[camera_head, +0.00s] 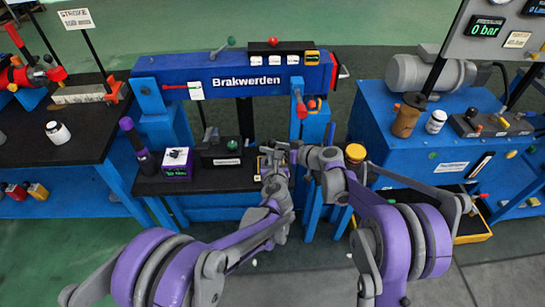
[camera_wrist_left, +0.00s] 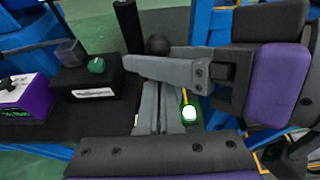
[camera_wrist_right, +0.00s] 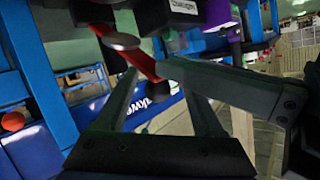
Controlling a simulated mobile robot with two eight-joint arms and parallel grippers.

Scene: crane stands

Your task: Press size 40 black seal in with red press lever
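The blue press marked "Brakwerden" (camera_head: 246,82) stands ahead. A red lever (camera_head: 299,103) hangs at its right post.
A purple box (camera_head: 178,163) and a black box with a green knob (camera_head: 222,152) stand on the dark bench left of my grippers. A brown bottle (camera_head: 407,117) and a white jar (camera_head: 435,122) stand on the right stand.

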